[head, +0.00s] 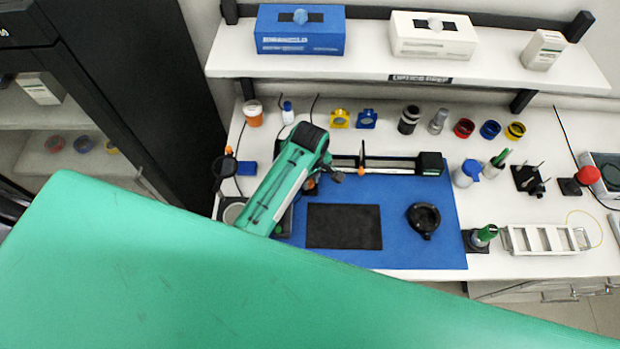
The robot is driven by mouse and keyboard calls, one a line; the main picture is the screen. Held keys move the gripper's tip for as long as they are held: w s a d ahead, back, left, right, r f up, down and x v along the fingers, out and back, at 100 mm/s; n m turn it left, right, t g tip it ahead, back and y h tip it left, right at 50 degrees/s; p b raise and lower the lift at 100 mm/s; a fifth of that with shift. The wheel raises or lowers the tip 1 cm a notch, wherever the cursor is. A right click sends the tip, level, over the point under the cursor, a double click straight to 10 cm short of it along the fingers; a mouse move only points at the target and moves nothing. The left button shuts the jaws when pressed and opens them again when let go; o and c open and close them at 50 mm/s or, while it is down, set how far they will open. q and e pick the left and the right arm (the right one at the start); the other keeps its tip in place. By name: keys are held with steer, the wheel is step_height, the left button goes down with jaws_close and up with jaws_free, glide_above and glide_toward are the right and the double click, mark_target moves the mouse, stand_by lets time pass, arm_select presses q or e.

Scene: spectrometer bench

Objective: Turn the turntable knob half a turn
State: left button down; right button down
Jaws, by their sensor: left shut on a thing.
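My left gripper (311,184) is low over the left part of the bench, at the left edge of the blue mat. My green and black arm covers most of it from above. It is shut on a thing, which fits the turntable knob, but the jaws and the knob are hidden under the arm. A grey round plate (233,213) shows just left of the arm, with part of a dark base beside it. I cannot tell whether this is the turntable. My right gripper is not in view.
The blue mat (448,255) bears a black panel (343,226) and a black ring (423,218). A dark rail (400,164) runs behind. A white rack (545,239) and small bottles stand right. A shelf (510,65) with boxes overhangs the back. A large green surface of mine blocks the foreground.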

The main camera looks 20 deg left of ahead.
arm_select(q)
steer(key=m, duration=0.4)
steer(key=shift+a, duration=0.1)
steer(key=m, duration=0.4)
steer(key=shift+m, duration=0.3)
steer(key=m, duration=0.4)
steer(key=shift+m, duration=0.3)
steer(key=m, duration=0.8)
steer(key=shift+w, duration=0.1)
steer(key=m, duration=0.4)
steer(key=shift+m, duration=0.3)
steer(key=m, duration=0.5)
steer(key=shift+m, duration=2.1)
